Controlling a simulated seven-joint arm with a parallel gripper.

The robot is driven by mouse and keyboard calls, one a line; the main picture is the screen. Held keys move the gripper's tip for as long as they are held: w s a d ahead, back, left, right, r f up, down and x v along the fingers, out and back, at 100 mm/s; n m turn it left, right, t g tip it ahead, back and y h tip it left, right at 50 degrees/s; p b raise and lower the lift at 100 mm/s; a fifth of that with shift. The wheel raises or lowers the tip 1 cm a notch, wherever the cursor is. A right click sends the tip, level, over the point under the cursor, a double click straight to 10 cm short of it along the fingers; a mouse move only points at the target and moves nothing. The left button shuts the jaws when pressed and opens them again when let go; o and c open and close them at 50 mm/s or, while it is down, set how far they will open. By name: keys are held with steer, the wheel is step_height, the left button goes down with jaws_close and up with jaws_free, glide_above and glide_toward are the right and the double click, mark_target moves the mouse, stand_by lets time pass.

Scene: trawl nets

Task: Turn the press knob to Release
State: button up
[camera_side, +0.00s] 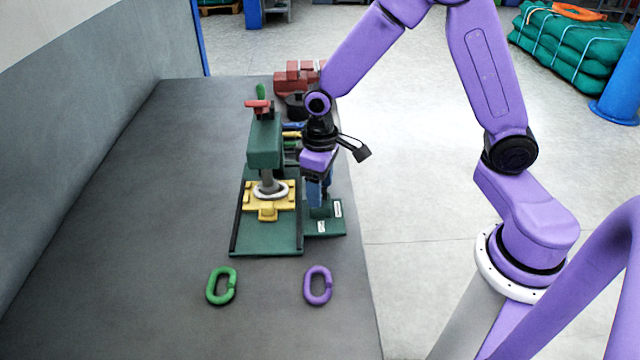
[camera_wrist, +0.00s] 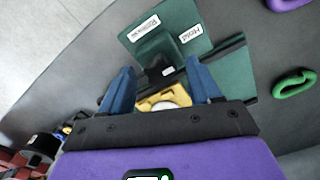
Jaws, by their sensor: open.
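The press (camera_side: 266,140) is green with a red handle on top and stands over a yellow block (camera_side: 264,210) with a white ring. Beside it, a green plate (camera_side: 333,228) carries the dark green knob (camera_side: 318,212). In the wrist view the knob (camera_wrist: 158,48) is a raised block with a small pale mark at its near end. A Release label (camera_wrist: 145,27) and a Hold label (camera_wrist: 191,34) lie beyond it. My gripper (camera_side: 318,200) points down just above the knob; its blue fingers (camera_wrist: 157,68) are open. Contact with the knob cannot be told.
A green link (camera_side: 221,286) and a purple link (camera_side: 318,286) lie on the grey bench in front of the press. A red vise (camera_side: 298,77) and other tools stand behind. The bench's left side is clear.

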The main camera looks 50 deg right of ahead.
steer(key=c, duration=1)
steer(key=shift+c, duration=0.2)
steer(key=n, duration=0.4)
steer(key=shift+n, duration=0.4)
steer(key=n, duration=0.4)
steer(key=shift+r+n, duration=0.1)
steer(key=shift+n, duration=0.2)
steer(key=n, duration=0.4)
steer(key=shift+n, duration=2.4)
steer(key=o, duration=1)
